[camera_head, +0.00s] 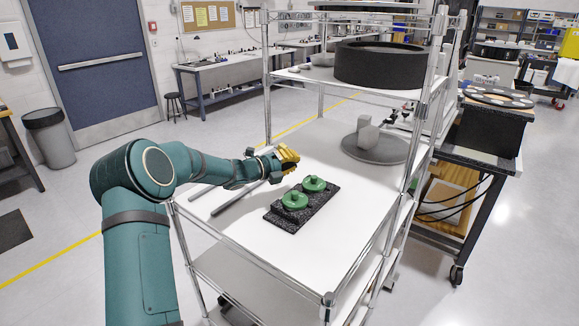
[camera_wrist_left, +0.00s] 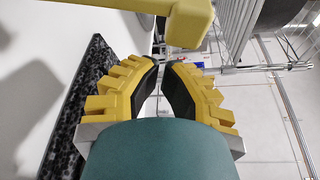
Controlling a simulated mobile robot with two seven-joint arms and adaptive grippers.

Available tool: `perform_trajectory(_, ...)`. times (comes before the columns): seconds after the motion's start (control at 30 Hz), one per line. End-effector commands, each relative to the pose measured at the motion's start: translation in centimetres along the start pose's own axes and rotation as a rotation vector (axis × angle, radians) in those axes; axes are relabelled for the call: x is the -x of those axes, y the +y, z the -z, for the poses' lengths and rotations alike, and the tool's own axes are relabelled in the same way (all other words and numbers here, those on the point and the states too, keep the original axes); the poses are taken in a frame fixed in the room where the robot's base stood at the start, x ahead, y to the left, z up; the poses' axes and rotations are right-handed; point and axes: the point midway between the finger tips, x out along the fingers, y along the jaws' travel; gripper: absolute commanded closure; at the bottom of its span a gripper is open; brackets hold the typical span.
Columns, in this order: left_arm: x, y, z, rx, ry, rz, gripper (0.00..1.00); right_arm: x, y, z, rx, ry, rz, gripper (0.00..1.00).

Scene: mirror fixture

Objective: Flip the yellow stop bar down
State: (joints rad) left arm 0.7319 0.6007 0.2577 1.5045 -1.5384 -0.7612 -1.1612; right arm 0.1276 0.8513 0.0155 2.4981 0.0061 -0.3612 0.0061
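My left gripper (camera_head: 289,161) is over the white shelf top, just behind the black speckled plate (camera_head: 280,220). In the left wrist view its yellow fingers (camera_wrist_left: 160,66) come together at the tips, with only a narrow gap and nothing seen between the dark pads. A yellow bar (camera_wrist_left: 188,24) crosses the top of that view, its blunt end just beyond the fingertips; I cannot tell whether they touch. In the head view I cannot separate the bar from the yellow fingers. Two green round fixtures (camera_head: 295,200) (camera_head: 314,184) sit on the plate. My right gripper is not in view.
The plate stands on a wire-post cart (camera_head: 345,225). Two thin grey bars (camera_head: 228,198) lie left of the plate. A grey disc (camera_head: 375,148) with a block lies at the back right. A black round tub (camera_head: 382,65) is on the shelf above. The front shelf area is clear.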

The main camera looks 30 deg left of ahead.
Motion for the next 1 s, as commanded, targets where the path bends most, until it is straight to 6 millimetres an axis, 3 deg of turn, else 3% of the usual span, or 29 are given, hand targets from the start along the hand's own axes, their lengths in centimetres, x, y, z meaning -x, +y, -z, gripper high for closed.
perform_trajectory(0.2,0.5,-0.1,-1.6,0.000,0.002,0.002,1.00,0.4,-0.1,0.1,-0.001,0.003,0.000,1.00)
perform_trajectory(0.73,0.7,-0.1,-1.9,0.013,0.003,0.006,1.00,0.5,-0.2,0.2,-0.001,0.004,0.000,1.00)
perform_trajectory(1.0,1.1,-0.6,-3.2,0.119,0.002,0.043,1.00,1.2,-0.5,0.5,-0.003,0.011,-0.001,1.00)
